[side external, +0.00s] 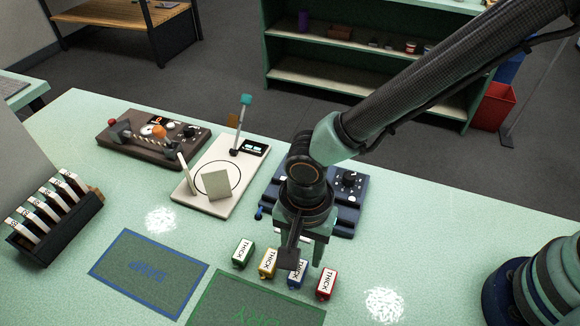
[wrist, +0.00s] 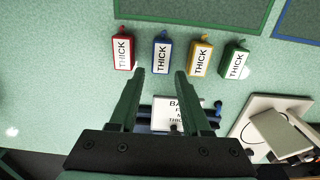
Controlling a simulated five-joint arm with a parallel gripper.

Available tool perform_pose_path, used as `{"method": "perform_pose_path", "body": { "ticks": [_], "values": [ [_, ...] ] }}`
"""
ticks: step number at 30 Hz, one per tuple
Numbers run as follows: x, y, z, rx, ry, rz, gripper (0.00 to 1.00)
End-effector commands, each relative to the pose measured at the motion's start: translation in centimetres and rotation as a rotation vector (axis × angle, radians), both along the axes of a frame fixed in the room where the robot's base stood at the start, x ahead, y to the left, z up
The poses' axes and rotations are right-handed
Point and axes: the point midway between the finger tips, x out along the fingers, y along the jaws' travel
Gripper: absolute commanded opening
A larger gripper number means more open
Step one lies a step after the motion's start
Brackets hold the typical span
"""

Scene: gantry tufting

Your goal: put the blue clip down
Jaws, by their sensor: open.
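The blue clip (side external: 297,274) has a white label reading THICK. It stands in a row on the pale green table with a green clip (side external: 243,253), a yellow clip (side external: 268,263) and a red clip (side external: 327,284), all labelled THICK. My gripper (side external: 302,258) is over the blue clip and partly covers it in the side view. In the wrist view my gripper (wrist: 159,72) is open and empty. The blue clip (wrist: 161,53) shows just beyond the gap between its fingertips, apart from both fingers.
A blue-outlined mat (side external: 148,272) and a green-outlined mat (side external: 225,304) lie left of and in front of the clips. A dark rack of labelled cards (side external: 62,236) stands far left. Behind are a brown panel (side external: 130,150), a white board (side external: 240,175) and a dark blue panel (side external: 345,215).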

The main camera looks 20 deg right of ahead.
Motion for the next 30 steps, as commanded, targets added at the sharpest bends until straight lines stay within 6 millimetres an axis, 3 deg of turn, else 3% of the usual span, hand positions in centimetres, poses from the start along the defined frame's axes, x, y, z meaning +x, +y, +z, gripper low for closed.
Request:
{"method": "perform_pose_path", "body": {
  "ticks": [6,15,19,30],
  "values": [
    [0.1,0.0,-2.7,-0.001,0.001,0.0,0.47],
    [0.1,0.0,-3.0,0.001,-0.001,0.0,0.47],
    [0.1,0.0,-3.0,0.001,-0.001,0.0,0.0],
    [0.1,0.0,-2.8,0.001,-0.001,0.0,0.0]
  ]
}}
